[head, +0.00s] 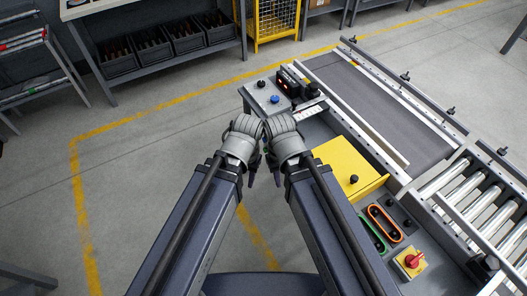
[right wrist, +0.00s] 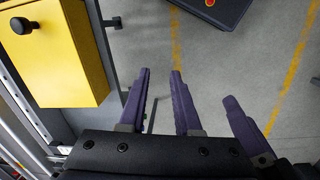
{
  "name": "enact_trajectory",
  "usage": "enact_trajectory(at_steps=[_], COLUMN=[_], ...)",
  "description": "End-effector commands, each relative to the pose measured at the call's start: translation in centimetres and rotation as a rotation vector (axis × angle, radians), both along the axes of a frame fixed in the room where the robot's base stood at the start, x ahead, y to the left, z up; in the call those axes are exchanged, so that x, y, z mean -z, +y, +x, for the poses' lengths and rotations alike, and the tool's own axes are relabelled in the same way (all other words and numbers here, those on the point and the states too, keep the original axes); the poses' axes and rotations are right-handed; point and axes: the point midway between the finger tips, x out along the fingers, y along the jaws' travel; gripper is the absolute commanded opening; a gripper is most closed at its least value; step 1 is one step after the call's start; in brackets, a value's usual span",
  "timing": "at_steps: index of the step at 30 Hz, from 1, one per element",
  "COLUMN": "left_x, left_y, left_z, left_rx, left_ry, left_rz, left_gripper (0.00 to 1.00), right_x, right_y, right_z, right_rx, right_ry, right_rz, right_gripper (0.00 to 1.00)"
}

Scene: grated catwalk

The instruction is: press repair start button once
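A grey control box (head: 266,97) at the back left end of the workstation carries a blue button (head: 275,99) and a dark button (head: 261,83). No label on it is legible, so I cannot tell which is the repair start button. My left gripper (head: 252,178) and right gripper (head: 277,178) hang side by side in front of the box, apart from it, mostly hidden by the wrists. In the right wrist view, my right gripper (right wrist: 161,72) has two purple fingers with an empty gap. A third purple finger, seemingly of my left gripper, shows beside them.
A dark unit with a red display (head: 288,83) stands beside the box. A yellow drawer box (head: 340,165) with a black knob, green and orange ringed parts (head: 385,223), and a red rotary switch (head: 412,260) line the near side. The conveyor (head: 375,110) lies right.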

Motion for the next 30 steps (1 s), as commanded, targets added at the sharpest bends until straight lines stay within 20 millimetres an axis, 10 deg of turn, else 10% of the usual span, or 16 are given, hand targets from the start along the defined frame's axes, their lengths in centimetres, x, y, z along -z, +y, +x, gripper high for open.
enact_trajectory(at_steps=[8, 30], left_x=[0.00, 0.00], left_y=[0.00, 0.00], left_z=[0.00, 0.00], left_rx=[0.000, 0.000], left_ry=[0.000, 0.000], left_rz=[0.000, 0.000], left_gripper=[0.45, 0.45], right_x=[0.00, 0.00], right_y=[0.00, 0.00], right_z=[0.00, 0.00], right_rx=[0.000, 0.000], right_ry=[0.000, 0.000], right_rz=[0.000, 0.000], right_gripper=[0.00, 0.00])
